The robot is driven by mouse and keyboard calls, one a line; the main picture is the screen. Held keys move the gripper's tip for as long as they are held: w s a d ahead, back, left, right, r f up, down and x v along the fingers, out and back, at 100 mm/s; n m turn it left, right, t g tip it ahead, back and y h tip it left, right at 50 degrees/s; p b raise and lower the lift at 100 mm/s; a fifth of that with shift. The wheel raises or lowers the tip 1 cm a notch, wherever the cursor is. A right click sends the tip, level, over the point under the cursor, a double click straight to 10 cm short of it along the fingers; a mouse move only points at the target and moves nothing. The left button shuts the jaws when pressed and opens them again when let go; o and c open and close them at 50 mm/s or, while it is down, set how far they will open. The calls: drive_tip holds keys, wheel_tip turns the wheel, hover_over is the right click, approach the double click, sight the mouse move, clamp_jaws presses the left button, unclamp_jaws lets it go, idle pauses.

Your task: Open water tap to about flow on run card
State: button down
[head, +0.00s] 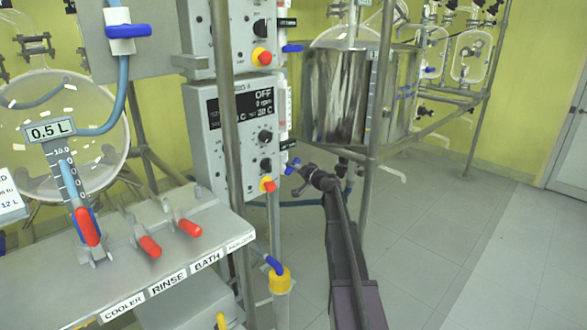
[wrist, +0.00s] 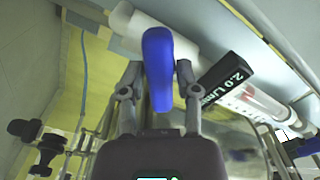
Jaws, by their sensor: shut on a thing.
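A blue tap handle (wrist: 158,65) sits on a white tap body (wrist: 135,30) in the wrist view. My gripper (wrist: 157,78) has one finger on each side of the blue handle and is shut on it. A black label reading "2.0 L/min" (wrist: 229,80) is just right of the tap, with a clear flow tube (wrist: 262,103) beside it. In the head view my gripper (head: 304,173) is at the blue handle (head: 292,166), right of the grey control box. A card (head: 8,198) shows partly at the left edge; its full text is cut off.
The grey control box (head: 240,150) with display and red buttons stands left of my gripper. A steel vessel (head: 335,95) stands behind on a metal frame. A shelf (head: 190,245) with red-handled valves labelled COOLER, RINSE and BATH is at front left. The floor at right is clear.

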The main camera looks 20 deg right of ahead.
drive_tip(key=shift+n, duration=1.3)
drive_tip(key=shift+c, duration=2.4)
unclamp_jaws()
drive_tip(key=shift+s, duration=0.1)
drive_tip(key=v, duration=1.1)
drive_tip(key=shift+s+d, duration=0.15)
drive_tip(key=shift+s, duration=0.25)
